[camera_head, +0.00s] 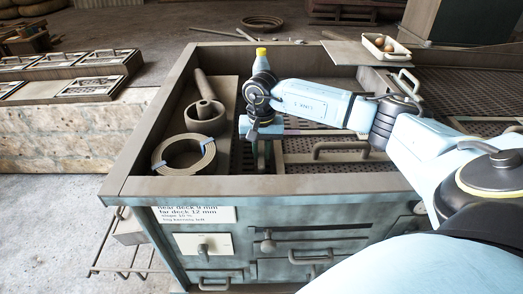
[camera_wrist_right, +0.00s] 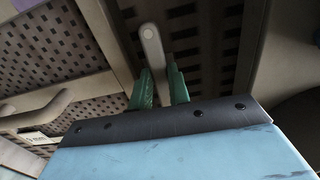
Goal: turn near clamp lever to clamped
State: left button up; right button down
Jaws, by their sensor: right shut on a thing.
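My right gripper (camera_head: 263,158) reaches down inside the open-topped machine, left of the middle. In the right wrist view its two green fingers (camera_wrist_right: 161,86) are shut on a grey, round-ended clamp lever (camera_wrist_right: 152,45), whose end sticks out beyond them. In the head view my wrist hides this lever, so its angle to any mark cannot be told. My left gripper is not in view.
A perforated deck with a bar handle (camera_head: 340,149) lies right of the gripper. The machine's front rim (camera_head: 270,185) is close by.

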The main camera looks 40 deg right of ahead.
jog(key=m+b, duration=0.1)
jog(key=m, duration=0.3)
jog(key=shift+w, duration=0.1)
jog(key=m, duration=0.4)
jog(key=shift+w+m+b, duration=0.15)
jog(key=shift+m+b, duration=0.15)
jog(key=m, duration=0.4)
jog(key=shift+w+m, duration=0.1)
jog(key=shift+m, duration=0.2)
jog(key=m, duration=0.4)
jog(key=shift+w, duration=0.1)
jog(key=shift+r+m, duration=0.1)
jog(key=shift+m, duration=0.2)
jog(key=c, duration=1.3)
grip_release()
